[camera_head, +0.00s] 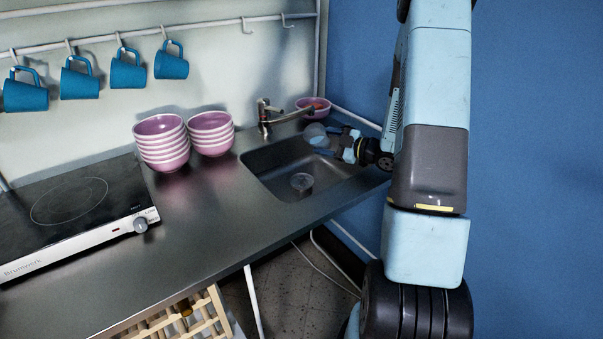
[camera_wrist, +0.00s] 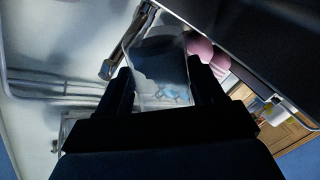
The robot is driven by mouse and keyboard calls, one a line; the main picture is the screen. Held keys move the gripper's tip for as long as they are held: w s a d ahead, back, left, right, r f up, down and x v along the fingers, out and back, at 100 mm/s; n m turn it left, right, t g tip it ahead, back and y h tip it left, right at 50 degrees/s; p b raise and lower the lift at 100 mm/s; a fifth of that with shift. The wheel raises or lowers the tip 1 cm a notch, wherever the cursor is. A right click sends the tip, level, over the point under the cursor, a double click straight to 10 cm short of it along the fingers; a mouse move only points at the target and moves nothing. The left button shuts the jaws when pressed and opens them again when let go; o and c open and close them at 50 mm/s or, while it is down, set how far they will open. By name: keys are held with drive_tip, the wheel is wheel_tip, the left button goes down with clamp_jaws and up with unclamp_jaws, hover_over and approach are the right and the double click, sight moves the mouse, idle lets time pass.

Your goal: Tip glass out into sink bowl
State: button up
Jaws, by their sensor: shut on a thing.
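The glass (camera_head: 314,132) is clear and held by my gripper (camera_head: 330,139) above the back right part of the sink bowl (camera_head: 268,162). In the wrist view the glass (camera_wrist: 158,68) sits between the two dark fingers of my gripper (camera_wrist: 160,90), which is shut on it. The glass looks tilted over in the head view. Whether anything is inside it, I cannot tell. The sink bowl is dark grey metal, with a round drain fitting (camera_head: 301,182) on its floor.
The tap (camera_head: 266,114) stands behind the sink, close left of the glass. A pink bowl (camera_head: 314,104) with something reddish inside stands behind it. Stacked pink bowls (camera_head: 161,146) and a hob (camera_head: 75,203) are to the left. Blue mugs (camera_head: 128,72) hang above.

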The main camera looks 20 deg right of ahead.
drive_tip(key=shift+r+n+p, duration=0.35)
drive_tip(key=shift+r+n, duration=0.15)
drive_tip(key=shift+r, duration=0.75)
drive_tip(key=shift+f, duration=0.1)
drive_tip(key=shift+f+n+h+p, duration=0.3)
drive_tip(key=shift+n+p, duration=0.2)
drive_tip(key=shift+n, duration=0.2)
drive_tip(key=shift+r+n+p, duration=0.55)
drive_tip(key=shift+n, duration=0.25)
drive_tip(key=shift+s+a+f+n+h+p, duration=0.15)
drive_tip(key=shift+f+n+h+p, duration=0.15)
drive_tip(key=shift+f+n+p, duration=0.65)
idle(0.6)
drive_tip(key=shift+s+a+f+n, duration=0.35)
drive_tip(key=shift+s+a+n, duration=0.05)
drive_tip(key=shift+a+n, duration=0.2)
idle(0.8)
drive_tip(key=shift+s+a+r+n, duration=0.2)
drive_tip(key=shift+r+n, duration=0.25)
drive_tip(key=shift+n, duration=0.4)
idle(0.7)
drive_tip(key=shift+w+d+f+m, duration=0.25)
drive_tip(key=shift+f+m, duration=0.2)
drive_tip(key=shift+m, duration=0.25)
drive_tip(key=shift+w+d+r+m, duration=0.4)
drive_tip(key=shift+d+m, duration=0.15)
drive_tip(key=shift+m, duration=0.45)
